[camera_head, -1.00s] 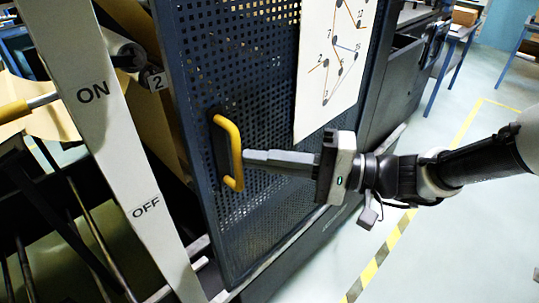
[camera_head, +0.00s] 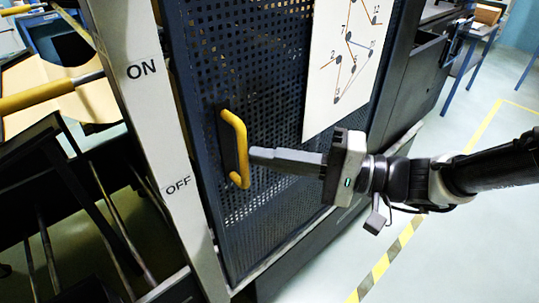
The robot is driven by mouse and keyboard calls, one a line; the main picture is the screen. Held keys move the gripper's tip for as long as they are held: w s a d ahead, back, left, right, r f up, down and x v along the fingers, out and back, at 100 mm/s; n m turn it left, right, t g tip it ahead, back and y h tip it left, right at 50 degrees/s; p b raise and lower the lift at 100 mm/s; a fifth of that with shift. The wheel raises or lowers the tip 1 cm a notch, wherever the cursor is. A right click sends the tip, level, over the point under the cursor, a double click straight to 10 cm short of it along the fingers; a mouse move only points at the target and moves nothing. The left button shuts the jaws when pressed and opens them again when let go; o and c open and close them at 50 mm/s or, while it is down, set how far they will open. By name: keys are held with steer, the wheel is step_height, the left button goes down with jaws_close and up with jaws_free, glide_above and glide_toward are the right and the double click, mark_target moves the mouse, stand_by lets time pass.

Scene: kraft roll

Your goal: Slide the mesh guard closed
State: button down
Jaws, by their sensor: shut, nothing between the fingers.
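The dark blue mesh guard (camera_head: 279,195) stands upright in the middle of the view. Its left edge lies right along the white post marked ON and OFF (camera_head: 150,105), with little or no gap visible between them. A yellow handle (camera_head: 239,135) on a dark plate sits near the guard's left side. My gripper (camera_head: 252,156) comes in from the right with its fingers shut and empty. Its fingertips are at the right side of the handle's bar, not around it; I cannot tell whether they touch it.
A white sheet with a numbered dot diagram (camera_head: 346,62) is on the guard's right part. A yellow lever (camera_head: 40,97) and dark bars are left of the post.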

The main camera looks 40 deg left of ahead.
steer(key=w+a+p+v, duration=0.1)
steer(key=w+p+v, duration=0.15)
steer(key=v, duration=1.05)
steer(key=s+d+f+m+t+h, duration=0.1)
steer(key=s+d+f+t+h, duration=0.15)
steer(key=d+h, duration=0.4)
steer(key=s+d+f+m+t+h, duration=0.1)
steer(key=d+f+t+h, duration=0.25)
steer(key=d, duration=0.55)
steer(key=w+d+r+m+t+h, duration=0.1)
steer(key=d+r+m+t+h, duration=0.2)
steer(key=d, duration=0.6)
steer(key=w+d+r+m+t+h, duration=0.1)
steer(key=d+r+t+h, duration=0.25)
steer(key=d+t, duration=0.35)
step_height(320, 180, up, 23)
steer(key=g+p, duration=0.1)
steer(key=p, duration=2)
steer(key=shift+s+d+f+g+y+p, duration=0.2)
steer(key=shift+d+g+y+p, duration=0.1)
steer(key=shift+d+y+p, duration=0.1)
